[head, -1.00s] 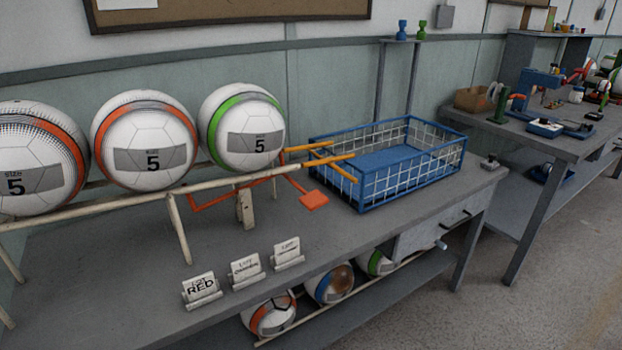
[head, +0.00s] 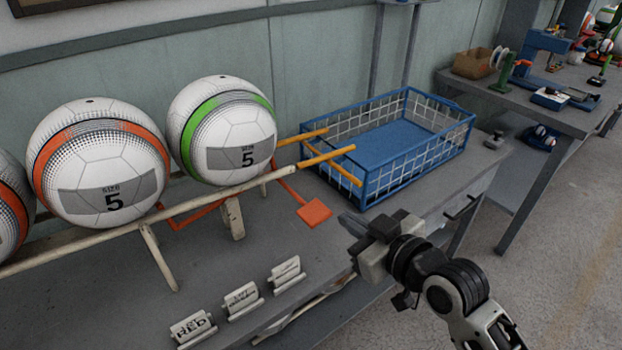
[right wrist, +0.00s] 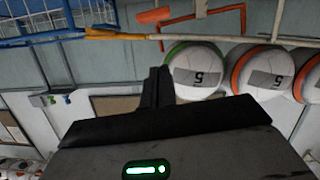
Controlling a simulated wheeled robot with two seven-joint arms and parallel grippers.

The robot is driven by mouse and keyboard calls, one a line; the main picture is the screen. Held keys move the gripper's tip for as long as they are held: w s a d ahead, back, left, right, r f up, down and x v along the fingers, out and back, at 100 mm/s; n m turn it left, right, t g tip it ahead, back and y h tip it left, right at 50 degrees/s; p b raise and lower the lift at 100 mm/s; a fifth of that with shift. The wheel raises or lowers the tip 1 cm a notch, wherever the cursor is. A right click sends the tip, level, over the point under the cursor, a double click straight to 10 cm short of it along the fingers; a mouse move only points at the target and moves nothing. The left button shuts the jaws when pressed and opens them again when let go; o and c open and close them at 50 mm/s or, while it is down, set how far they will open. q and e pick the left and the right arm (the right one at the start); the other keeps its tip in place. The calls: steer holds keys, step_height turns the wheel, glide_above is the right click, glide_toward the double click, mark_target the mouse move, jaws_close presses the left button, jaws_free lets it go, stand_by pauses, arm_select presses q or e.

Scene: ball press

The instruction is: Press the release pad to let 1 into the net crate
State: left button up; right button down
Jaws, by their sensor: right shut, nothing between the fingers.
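The orange-red release pad (head: 314,212) sits at the end of a bent orange bar, in front of the ball rail. My right gripper (head: 346,220) is shut and empty, just right of the pad and apart from it in the picture. In the right wrist view its fingers (right wrist: 157,88) are together. The blue net crate (head: 415,179) stands right of the rail's end, and its visible floor is empty. A white ball with a green band (head: 222,130) rests nearest the crate on the rail. An orange-banded ball (head: 99,165) is behind it. My left gripper is not in view.
The cream rail (head: 140,222) ends in orange rods (head: 325,156) reaching the crate. Several small label cards (head: 241,298) stand along the bench's front edge. A second bench (head: 560,115) with tools is at the right. Bare bench top lies between cards and pad.

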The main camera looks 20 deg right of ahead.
glide_above(322, 218)
steer(key=f, duration=0.1)
step_height(322, 218, down, 4)
steer(key=shift+s+a+r, duration=0.1)
steer(key=shift+a+r, duration=0.05)
steer(key=shift+f, duration=0.45)
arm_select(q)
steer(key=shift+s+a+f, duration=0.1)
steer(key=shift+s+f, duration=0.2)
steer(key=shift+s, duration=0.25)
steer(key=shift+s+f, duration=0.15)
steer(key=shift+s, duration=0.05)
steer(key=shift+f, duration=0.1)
arm_select(e)
steer(key=shift+f, duration=0.1)
